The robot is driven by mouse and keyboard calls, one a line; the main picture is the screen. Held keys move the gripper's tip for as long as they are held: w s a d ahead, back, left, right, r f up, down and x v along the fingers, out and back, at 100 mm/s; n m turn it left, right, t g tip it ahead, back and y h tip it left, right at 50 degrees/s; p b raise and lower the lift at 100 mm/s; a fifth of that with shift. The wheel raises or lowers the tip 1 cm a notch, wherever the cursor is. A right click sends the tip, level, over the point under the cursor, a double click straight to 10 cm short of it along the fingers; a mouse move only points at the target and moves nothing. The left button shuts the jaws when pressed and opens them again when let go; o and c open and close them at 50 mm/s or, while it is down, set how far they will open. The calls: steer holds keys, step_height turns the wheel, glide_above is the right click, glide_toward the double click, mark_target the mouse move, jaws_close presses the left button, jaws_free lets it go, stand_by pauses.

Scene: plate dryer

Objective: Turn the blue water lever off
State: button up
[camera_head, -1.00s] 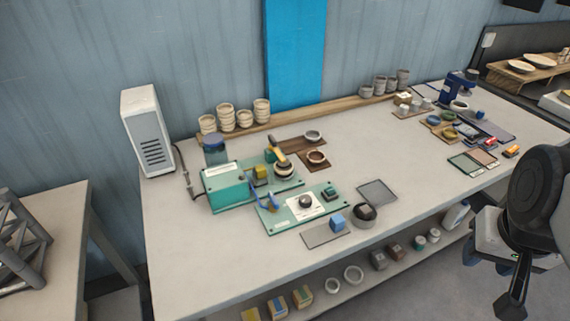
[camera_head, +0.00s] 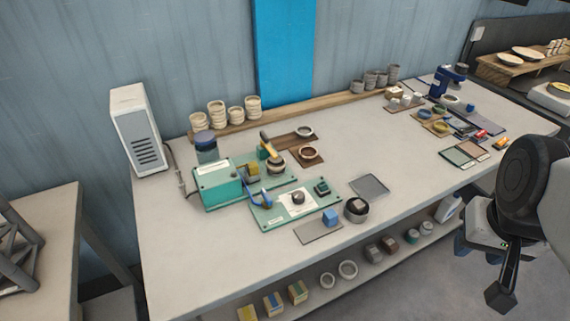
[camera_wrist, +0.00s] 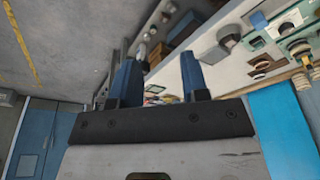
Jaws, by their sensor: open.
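The blue lever (camera_head: 255,192) is a small bent blue handle in the head view. It sits at the right front corner of the teal box (camera_head: 218,188), beside the green plate (camera_head: 270,218). Its exact setting is too small to tell. My gripper (camera_head: 462,243) is at the right of the head view, off the bench's front edge and far from the lever. In the wrist view my gripper (camera_wrist: 160,75) shows two blue fingers spread apart with nothing between them. I cannot make out the lever in the wrist view.
A blue cube (camera_head: 330,217) and a dark-filled bowl (camera_head: 356,209) stand to the right of the lever. A yellow-handled tool (camera_head: 268,145) rises behind it. Stacked cups (camera_head: 217,113) line the back shelf. The bench front left is clear.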

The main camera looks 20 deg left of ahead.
steer(key=w+a+n, duration=0.3)
steer(key=w+a, duration=0.6)
steer(key=n+g, duration=0.3)
steer(key=n, duration=0.3)
glide_above(266, 194)
step_height(266, 194, down, 12)
steer(key=shift+r, duration=0.1)
steer(key=shift+f, duration=3.9)
